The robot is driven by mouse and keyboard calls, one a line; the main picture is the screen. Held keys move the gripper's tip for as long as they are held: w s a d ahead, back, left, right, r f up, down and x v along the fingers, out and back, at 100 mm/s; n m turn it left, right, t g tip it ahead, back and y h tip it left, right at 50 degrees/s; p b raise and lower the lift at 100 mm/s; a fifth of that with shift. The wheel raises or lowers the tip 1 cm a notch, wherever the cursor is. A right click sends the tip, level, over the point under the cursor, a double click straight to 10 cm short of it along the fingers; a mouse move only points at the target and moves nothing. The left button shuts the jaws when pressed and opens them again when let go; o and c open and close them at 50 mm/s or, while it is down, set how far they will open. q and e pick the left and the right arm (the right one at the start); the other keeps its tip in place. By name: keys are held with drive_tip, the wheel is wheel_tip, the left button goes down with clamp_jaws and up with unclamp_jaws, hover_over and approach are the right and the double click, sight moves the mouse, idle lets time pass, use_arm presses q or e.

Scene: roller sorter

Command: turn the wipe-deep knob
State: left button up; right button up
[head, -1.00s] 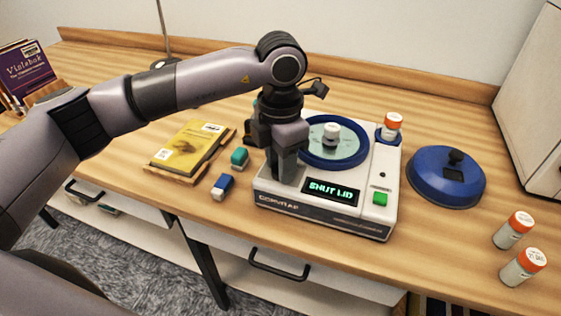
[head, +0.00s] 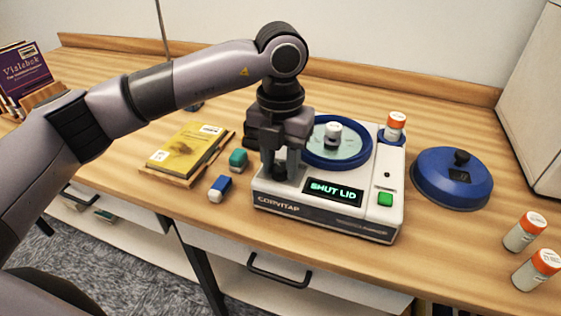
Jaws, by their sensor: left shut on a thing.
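The white machine (head: 335,217) stands on the desk with its green display (head: 334,191) reading "SHUT LID". My left gripper (head: 280,171) points straight down over the machine's front left corner, left of the display. Its fingers are shut on a small dark knob (head: 280,173), which is mostly hidden between them. Any marking on the knob cannot be read. My right gripper is not in view.
A blue-ringed well (head: 364,160) holds a white-capped piece. An orange-capped vial (head: 395,124) stands behind right; a green button (head: 385,199) is at front right. A blue lid (head: 452,177) and two vials lie right. A yellow book (head: 187,146) and two small blocks are left.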

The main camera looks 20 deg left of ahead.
sight(280, 168)
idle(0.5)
use_arm(q)
drive_tip(key=o, duration=1)
drive_tip(key=shift+o, duration=0.2)
drive_tip(key=shift+r, duration=3.65)
drive_tip(key=shift+s+f, duration=0.1)
